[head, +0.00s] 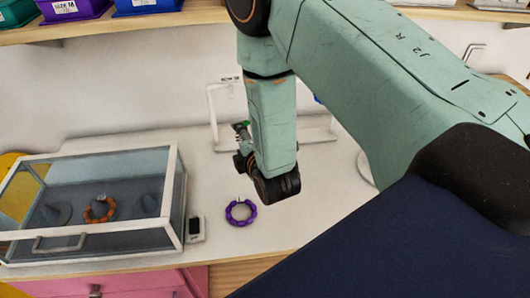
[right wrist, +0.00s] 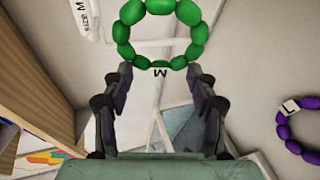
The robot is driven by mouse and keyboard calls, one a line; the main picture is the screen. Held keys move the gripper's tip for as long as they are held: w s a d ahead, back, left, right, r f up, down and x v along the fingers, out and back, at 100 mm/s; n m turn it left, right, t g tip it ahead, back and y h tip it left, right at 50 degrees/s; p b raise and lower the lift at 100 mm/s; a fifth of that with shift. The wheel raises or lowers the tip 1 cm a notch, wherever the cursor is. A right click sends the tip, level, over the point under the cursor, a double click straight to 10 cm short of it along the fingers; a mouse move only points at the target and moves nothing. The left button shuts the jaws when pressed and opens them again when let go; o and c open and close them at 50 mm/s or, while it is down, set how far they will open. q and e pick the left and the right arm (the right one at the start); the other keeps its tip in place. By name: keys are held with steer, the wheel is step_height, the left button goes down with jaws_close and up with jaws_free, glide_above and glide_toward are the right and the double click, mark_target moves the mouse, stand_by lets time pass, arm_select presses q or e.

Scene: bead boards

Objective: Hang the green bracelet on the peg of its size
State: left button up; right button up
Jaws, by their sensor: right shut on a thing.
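The green bracelet (right wrist: 131,12) is a ring of fat beads with a white tag marked M; the top of the wrist view cuts it off. My right gripper (right wrist: 159,75) is shut on it, fingertips on either side of the tagged end. A "size M" label (right wrist: 84,20) is at upper left in the wrist view. The left gripper is out of view.
A purple bracelet (head: 231,217) lies on the table; its tag reads L in the wrist view (right wrist: 283,131). A glass-sided case (head: 178,205) at left holds an orange bracelet (head: 88,214) and grey cones. A shelf (head: 150,22) with bins hangs above.

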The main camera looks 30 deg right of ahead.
steer(key=w+a+r+n+t+y, duration=0.1)
steer(key=a+r+n+t, duration=0.1)
steer(key=r, duration=0.3)
steer(key=shift+a+r+n+t+y, duration=0.25)
steer(key=shift+a+t+y, duration=0.2)
steer(key=shift+a, duration=0.4)
steer(key=shift+w+d+t, duration=0.1)
steer(key=shift+d+t, duration=0.05)
steer(key=shift+t, duration=0.2)
arm_select(q)
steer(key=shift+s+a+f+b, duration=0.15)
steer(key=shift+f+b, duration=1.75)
steer(key=shift+b, duration=0.1)
arm_select(e)
steer(key=shift+w+d+f, duration=0.3)
steer(key=shift+w+d, duration=0.5)
steer(key=shift+w, duration=1.05)
steer(key=shift+w+d+f, duration=0.35)
steer(key=shift+w+d, duration=0.5)
steer(key=shift+w, duration=0.95)
steer(key=shift+w+d+f, duration=0.3)
steer(key=shift+w+d, duration=0.5)
steer(key=shift+w, duration=1.05)
